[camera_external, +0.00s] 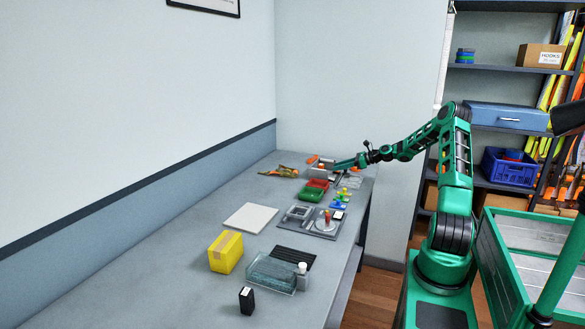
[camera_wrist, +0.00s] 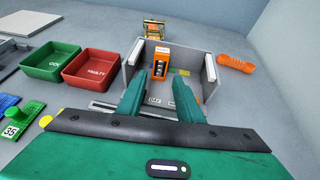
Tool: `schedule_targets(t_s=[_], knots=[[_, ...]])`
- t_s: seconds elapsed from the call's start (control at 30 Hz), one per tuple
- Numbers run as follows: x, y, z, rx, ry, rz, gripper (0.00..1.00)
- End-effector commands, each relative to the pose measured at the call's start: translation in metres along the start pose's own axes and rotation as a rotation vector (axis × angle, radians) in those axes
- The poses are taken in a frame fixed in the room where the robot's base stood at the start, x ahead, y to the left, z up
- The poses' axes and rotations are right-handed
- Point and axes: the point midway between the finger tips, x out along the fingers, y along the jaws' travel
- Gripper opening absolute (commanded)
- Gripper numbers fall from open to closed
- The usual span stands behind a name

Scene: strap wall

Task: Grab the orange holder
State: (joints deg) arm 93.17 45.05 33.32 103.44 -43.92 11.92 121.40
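An orange holder (camera_wrist: 161,64) with a dark slotted face stands upright inside a grey open-fronted fixture (camera_wrist: 136,62) in the wrist view. My gripper (camera_wrist: 160,84) has two green fingers spread apart with nothing between them. The holder is beyond the fingertips, roughly in line with the gap between them. In the external view my gripper (camera_external: 338,164) is low over the far end of the bench, at the fixture.
A red bin (camera_wrist: 92,68) and a green bin (camera_wrist: 51,62) stand left of the fixture. An orange coiled item (camera_wrist: 235,63) lies to its right, and an orange-yellow item (camera_wrist: 154,29) is behind it.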

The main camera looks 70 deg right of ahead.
Motion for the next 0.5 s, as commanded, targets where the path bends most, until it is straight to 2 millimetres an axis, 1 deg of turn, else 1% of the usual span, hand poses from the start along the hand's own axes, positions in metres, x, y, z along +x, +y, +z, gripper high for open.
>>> schedule_targets(t_s=[0.17,0.4,0.5], knots=[[0.014,0.001,-0.002,-0.002,-0.001,0.002,0.33],[0.049,0.001,-0.002,-0.003,0.0,0.003,0.33],[0.056,0.001,-0.002,-0.002,0.0,0.001,0.33]])
